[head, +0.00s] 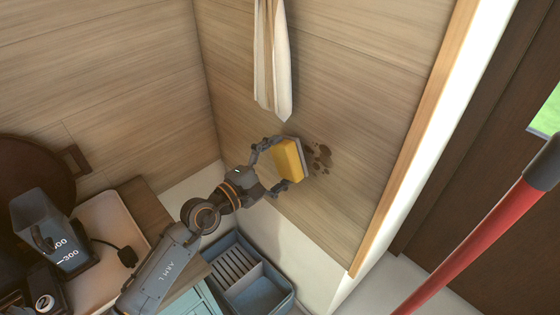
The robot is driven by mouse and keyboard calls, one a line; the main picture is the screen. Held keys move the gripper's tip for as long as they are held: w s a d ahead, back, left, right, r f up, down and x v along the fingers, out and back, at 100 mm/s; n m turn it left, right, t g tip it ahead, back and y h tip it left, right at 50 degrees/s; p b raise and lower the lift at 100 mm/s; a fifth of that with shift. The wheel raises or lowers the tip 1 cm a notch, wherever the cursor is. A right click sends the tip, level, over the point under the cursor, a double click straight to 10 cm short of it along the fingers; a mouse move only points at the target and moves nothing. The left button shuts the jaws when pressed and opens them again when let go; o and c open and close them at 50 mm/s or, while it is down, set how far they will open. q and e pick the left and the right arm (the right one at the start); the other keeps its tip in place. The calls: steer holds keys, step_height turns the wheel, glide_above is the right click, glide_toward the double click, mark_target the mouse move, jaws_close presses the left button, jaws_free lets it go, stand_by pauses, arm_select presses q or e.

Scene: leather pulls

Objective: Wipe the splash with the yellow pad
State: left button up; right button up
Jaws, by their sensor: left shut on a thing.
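The yellow pad (287,160) has a grey face turned toward the wood-panelled wall. My left gripper (283,163) is shut on the yellow pad, with one finger at its upper edge and one at its lower edge. The splash (320,158) is a cluster of dark brown spots on the wall, just right of the pad. The pad is very near the wall at the splash's left side; I cannot tell whether it touches. Part of the splash may be hidden behind the pad. My right gripper is not in view.
A whitish cloth (272,60) hangs on the wall above the pad. A blue-grey divided crate (248,278) sits below. A grey jug (48,230) stands on the counter at left. A red pole (475,240) crosses the right side. The wall ends at a wooden trim (412,140).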

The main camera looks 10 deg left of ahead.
arm_select(q)
steer(key=shift+x, duration=1.05)
